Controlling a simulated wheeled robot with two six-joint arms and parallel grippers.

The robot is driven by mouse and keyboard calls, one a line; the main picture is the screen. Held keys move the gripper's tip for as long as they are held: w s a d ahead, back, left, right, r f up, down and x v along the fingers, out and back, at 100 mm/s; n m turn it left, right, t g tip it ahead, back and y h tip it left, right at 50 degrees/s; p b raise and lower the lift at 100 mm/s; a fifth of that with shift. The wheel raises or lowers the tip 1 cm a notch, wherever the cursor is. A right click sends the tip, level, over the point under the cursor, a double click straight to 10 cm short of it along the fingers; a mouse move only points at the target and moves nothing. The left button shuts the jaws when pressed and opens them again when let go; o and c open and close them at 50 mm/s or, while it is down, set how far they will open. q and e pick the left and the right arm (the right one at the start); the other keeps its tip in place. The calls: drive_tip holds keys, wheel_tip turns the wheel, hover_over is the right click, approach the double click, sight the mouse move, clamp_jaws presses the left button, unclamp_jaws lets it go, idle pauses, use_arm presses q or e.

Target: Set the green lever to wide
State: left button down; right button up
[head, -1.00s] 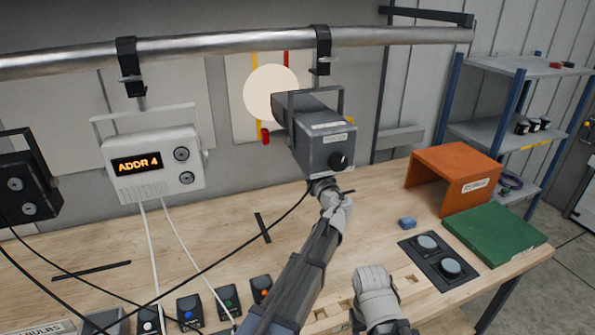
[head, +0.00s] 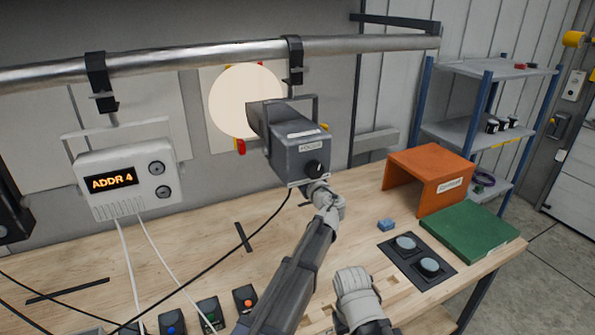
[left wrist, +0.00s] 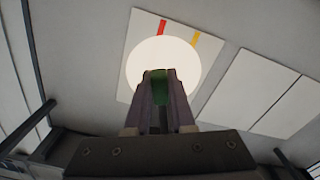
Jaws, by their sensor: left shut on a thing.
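A dark grey spotlight (head: 295,153) with a black knob hangs from the pipe. It throws a pale round light spot (head: 246,102) on the wall panel. My left gripper (head: 320,188) is up against the underside of the spotlight. In the left wrist view, my left gripper (left wrist: 160,76) is shut on the green lever (left wrist: 179,97), and its fingers partly hide it. The light spot (left wrist: 150,62) shows behind the fingers there. In the head view the lever is hidden. My right gripper (head: 353,282) is low over the bench front; its fingertips cannot be made out.
A white box reading ADDR 4 (head: 125,182) hangs left of the spotlight. Cables cross the bench (head: 205,240). Several small button boxes (head: 208,311) line the front. An orange cover (head: 428,172), a green board (head: 470,232) and a small blue block (head: 386,225) are at right.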

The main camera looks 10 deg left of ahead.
use_arm(q)
drive_tip(key=c, duration=0.8)
unclamp_jaws()
drive_tip(key=shift+o, duration=0.2)
drive_tip(key=v, duration=0.7)
drive_tip(key=shift+s+d, duration=0.2)
drive_tip(key=shift+s, duration=0.15)
